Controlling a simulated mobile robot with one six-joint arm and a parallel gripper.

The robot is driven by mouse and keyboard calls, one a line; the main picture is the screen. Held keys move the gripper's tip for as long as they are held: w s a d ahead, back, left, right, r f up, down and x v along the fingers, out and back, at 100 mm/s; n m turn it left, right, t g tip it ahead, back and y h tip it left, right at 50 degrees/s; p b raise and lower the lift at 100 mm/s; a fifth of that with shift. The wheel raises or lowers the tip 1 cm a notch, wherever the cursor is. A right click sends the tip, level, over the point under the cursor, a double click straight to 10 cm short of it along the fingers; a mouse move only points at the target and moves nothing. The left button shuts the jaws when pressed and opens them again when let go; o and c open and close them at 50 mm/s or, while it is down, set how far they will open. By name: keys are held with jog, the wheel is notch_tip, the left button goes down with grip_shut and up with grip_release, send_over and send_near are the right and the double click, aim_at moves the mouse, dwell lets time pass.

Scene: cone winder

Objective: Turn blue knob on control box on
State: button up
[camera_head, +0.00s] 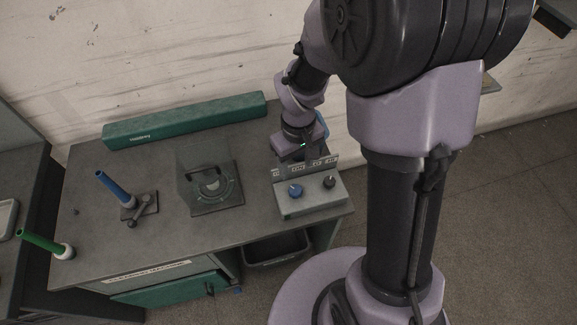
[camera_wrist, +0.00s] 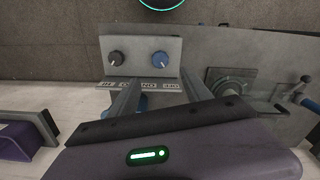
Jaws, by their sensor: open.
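The grey control box (camera_head: 309,197) stands at the right end of the table; it also shows in the wrist view (camera_wrist: 139,72). Its blue knob (camera_head: 295,190) is on the left of the sloped face in the head view and on the right in the wrist view (camera_wrist: 159,58). A black knob (camera_head: 329,182) sits beside it. A lettered label strip (camera_wrist: 172,87) runs along the box's back edge. My gripper (camera_head: 298,160) is behind and above the box. In the wrist view its two fingers (camera_wrist: 160,92) are apart, short of the knobs and not touching the blue knob.
A grey bracket with a round fitting (camera_head: 211,187) stands left of the box. Farther left are a blue cone (camera_head: 112,186) on a holder and a green cone (camera_head: 40,241). A long green box (camera_head: 186,119) lies at the table's back. A dark bin (camera_head: 277,250) is below.

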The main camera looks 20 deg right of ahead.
aim_at(295, 189)
notch_tip(295, 189, down, 12)
jog(key=b, duration=0.3)
jog(key=shift+r, duration=0.15)
grip_shut()
